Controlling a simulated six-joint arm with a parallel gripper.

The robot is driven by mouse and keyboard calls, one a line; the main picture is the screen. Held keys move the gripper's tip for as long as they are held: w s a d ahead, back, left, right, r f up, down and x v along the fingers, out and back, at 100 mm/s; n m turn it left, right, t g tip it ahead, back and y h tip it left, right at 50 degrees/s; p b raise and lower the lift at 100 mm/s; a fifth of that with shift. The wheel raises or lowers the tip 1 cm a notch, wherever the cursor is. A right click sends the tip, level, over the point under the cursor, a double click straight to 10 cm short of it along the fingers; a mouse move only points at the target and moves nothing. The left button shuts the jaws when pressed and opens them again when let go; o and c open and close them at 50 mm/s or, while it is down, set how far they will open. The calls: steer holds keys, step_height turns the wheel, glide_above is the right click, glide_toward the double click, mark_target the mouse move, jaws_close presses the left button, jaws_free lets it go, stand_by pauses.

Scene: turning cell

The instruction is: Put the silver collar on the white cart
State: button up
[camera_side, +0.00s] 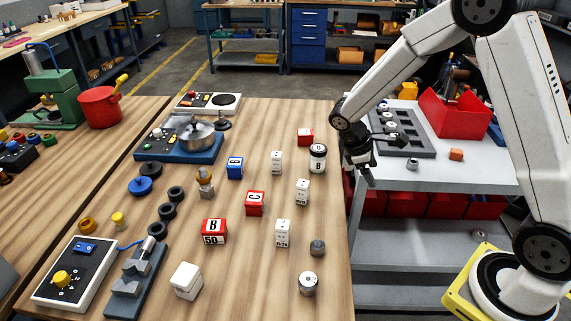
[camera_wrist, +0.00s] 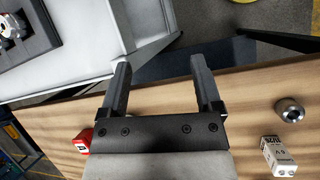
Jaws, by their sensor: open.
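A short silver round piece with a dark hole, which looks like the collar (camera_wrist: 289,110), stands on the wooden table near its edge, at the right of the wrist view. In the side view it appears to be the small grey round piece (camera_side: 317,247). A larger silver cylinder (camera_side: 308,283) stands nearer the front, so which is the collar is not certain. The white cart (camera_side: 455,172) stands right of the table; its top also shows in the wrist view (camera_wrist: 90,42). My gripper (camera_side: 368,180) is open and empty above the table's right edge, apart from both silver pieces.
A white block (camera_wrist: 278,155) stands beside the silver piece. A black-and-white canister (camera_side: 318,158) and a red block (camera_side: 305,135) stand near the table edge. The cart carries a grey tray (camera_side: 402,143), a red bin (camera_side: 455,112) and small parts; its front top is mostly clear.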

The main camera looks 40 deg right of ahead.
steer(key=s+a+r+m+t+y, duration=0.3)
steer(key=s+a+m+t, duration=0.3)
steer(key=s+a, duration=0.2)
steer(key=shift+s+a+r+m+y, duration=0.25)
steer(key=shift+a+y, duration=0.55)
steer(key=shift+a, duration=0.6)
